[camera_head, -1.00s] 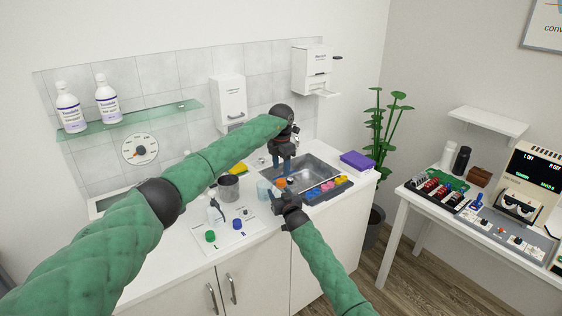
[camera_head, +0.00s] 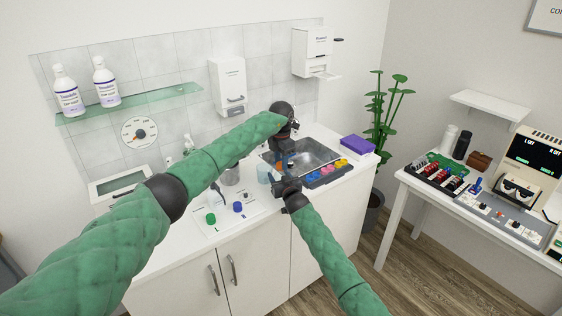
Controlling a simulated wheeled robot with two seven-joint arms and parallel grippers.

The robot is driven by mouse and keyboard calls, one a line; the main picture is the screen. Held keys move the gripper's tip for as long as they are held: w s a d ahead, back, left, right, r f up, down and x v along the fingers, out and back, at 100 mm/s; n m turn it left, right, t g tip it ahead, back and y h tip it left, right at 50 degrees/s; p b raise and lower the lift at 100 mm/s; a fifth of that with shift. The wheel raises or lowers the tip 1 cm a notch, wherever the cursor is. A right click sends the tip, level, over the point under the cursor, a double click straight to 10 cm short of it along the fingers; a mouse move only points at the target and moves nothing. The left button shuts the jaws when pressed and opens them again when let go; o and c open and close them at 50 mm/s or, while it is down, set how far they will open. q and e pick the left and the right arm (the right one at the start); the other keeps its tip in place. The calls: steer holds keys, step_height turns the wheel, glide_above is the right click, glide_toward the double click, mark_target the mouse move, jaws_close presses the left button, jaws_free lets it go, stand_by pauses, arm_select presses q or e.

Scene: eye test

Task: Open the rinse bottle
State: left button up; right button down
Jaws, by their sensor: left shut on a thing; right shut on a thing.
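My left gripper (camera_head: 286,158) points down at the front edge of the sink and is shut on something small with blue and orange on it. My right gripper (camera_head: 279,181) is just below and in front of it, shut, its tips close to the same spot. The arms and grippers hide most of what they hold, so I cannot tell whether it is the rinse bottle or how its cap sits. A small white bottle (camera_head: 217,197) stands on the white mat (camera_head: 225,224), partly behind my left arm.
A light-blue cup (camera_head: 263,174) stands close left of my grippers. A green cap (camera_head: 211,218) and a blue cap (camera_head: 238,207) lie on the mat. The sink (camera_head: 318,155) and a dark tray of coloured pieces (camera_head: 326,177) are to the right. A purple box (camera_head: 357,147) stands beyond.

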arm_select(q)
steer(key=shift+r, duration=0.25)
stand_by(0.7)
steer(key=shift+r, duration=0.4)
steer(key=shift+r, duration=0.55)
steer(key=shift+r, duration=1.95)
arm_select(e)
steer(key=shift+c, duration=2.4)
jaws_free()
